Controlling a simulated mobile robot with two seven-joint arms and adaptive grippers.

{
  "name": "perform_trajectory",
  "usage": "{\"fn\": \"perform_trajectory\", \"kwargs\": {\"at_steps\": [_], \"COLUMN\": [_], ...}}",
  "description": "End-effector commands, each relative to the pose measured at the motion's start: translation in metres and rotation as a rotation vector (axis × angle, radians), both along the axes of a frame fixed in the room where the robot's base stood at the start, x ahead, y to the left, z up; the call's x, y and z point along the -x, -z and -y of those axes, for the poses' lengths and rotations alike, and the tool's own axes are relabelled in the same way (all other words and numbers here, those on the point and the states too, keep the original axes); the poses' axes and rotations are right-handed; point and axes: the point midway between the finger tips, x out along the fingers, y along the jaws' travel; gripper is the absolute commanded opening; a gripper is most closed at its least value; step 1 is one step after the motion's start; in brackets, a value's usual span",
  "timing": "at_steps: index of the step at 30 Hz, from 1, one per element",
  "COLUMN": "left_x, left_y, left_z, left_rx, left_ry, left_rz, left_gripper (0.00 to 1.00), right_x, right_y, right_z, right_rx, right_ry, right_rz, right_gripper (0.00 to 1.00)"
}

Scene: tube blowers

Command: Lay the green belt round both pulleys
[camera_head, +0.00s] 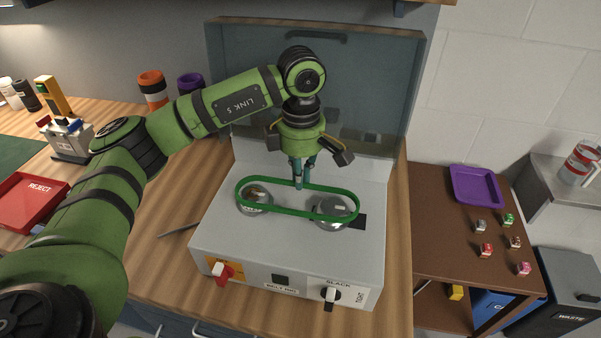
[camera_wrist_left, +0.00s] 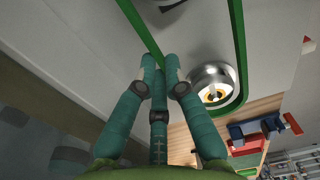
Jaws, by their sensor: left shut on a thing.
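The green belt (camera_head: 325,187) is a long oval loop over the machine top, and it also shows in the wrist view (camera_wrist_left: 241,50). My left gripper (camera_head: 299,184) points down at the belt's back run, its fingers shut on the belt (camera_wrist_left: 152,47). Seen from the head, the loop outlines the left pulley (camera_head: 254,194) and the right pulley (camera_head: 333,207), both shiny metal. The front run crosses in front of them; I cannot tell whether it sits in their grooves. In the wrist view, a gap shows between one pulley (camera_wrist_left: 212,80) and the belt. My right gripper is out of view.
The grey machine (camera_head: 215,235) has a red switch (camera_head: 223,273) and a SLACK/TIGHT knob (camera_head: 330,296) on its front. Its raised clear lid (camera_head: 385,70) stands behind my arm. A red REJECT tray (camera_head: 30,203) is at left; a brown side table (camera_head: 440,245) with a purple tray (camera_head: 475,186) is at right.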

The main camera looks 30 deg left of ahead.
Motion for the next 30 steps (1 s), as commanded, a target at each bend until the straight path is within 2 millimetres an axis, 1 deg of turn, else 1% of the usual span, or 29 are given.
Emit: {"fn": "perform_trajectory", "kwargs": {"at_steps": [30], "left_x": [0.0], "left_y": [0.025], "left_z": [0.0], "left_rx": [0.0], "left_ry": [0.0], "left_rz": [0.0], "left_gripper": [0.0], "right_x": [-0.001], "right_y": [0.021], "right_z": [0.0], "right_rx": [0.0], "right_ry": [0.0], "right_rz": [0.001], "right_gripper": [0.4]}}
